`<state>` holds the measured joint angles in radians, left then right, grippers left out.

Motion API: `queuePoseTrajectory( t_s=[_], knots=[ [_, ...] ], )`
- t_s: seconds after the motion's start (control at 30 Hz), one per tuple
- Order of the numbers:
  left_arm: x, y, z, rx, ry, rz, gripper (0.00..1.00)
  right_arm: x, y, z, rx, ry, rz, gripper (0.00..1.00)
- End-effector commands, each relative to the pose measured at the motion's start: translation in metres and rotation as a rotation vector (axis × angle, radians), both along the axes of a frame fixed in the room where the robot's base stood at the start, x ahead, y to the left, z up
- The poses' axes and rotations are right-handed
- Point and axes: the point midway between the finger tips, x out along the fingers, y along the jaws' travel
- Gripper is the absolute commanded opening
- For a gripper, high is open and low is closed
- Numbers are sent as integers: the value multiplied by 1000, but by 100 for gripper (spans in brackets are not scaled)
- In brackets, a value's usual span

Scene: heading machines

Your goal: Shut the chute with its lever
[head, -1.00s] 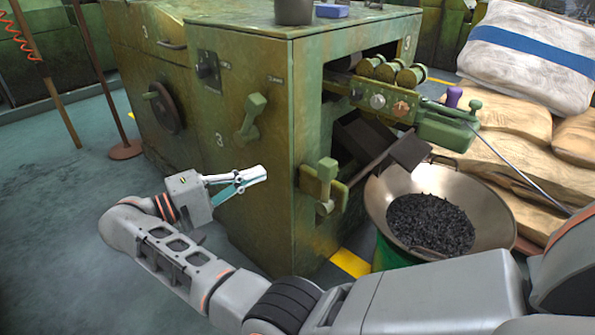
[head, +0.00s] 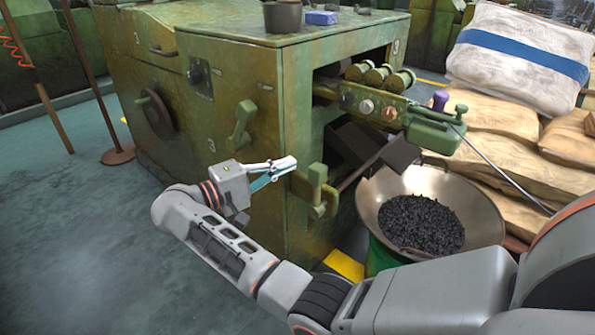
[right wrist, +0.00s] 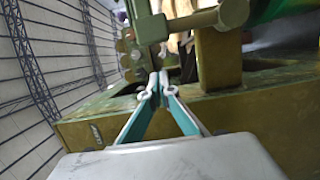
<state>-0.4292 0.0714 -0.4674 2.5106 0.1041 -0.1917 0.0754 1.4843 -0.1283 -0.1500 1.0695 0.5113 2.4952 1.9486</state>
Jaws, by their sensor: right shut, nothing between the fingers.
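The dark chute (head: 400,153) slopes out of the green machine's right side over a wide metal bowl. A green lever (head: 317,188) with an upright grip is mounted at the machine's front corner beside the chute. My right gripper (head: 293,163) is shut and empty, its tips just left of and slightly above this lever's grip in the head view; contact cannot be told. In the right wrist view the closed fingertips (right wrist: 157,84) are left of a green post (right wrist: 218,62), apparently part of the lever. My left gripper is not in view.
Another green lever (head: 241,124) and a black handwheel (head: 155,112) are on the machine's front. The bowl (head: 483,218) holds dark small parts. Sacks (head: 490,130) are stacked at right.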

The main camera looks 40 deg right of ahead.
Motion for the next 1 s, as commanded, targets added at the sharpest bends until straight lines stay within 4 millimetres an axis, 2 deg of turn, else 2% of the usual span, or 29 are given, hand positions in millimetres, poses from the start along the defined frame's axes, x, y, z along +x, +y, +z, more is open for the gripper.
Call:
queuePoseTrajectory(
  t_s=[0.1, 0.3, 1.0],
  knots=[
    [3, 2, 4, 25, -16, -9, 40, -16, 1, 1, 2, -2, 1, 0],
    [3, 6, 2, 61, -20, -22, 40, -33, 0, 0, 2, 0, 1, 0],
    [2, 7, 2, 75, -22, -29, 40, -45, -4, 1, 1, -1, 0, 0]
  ],
)
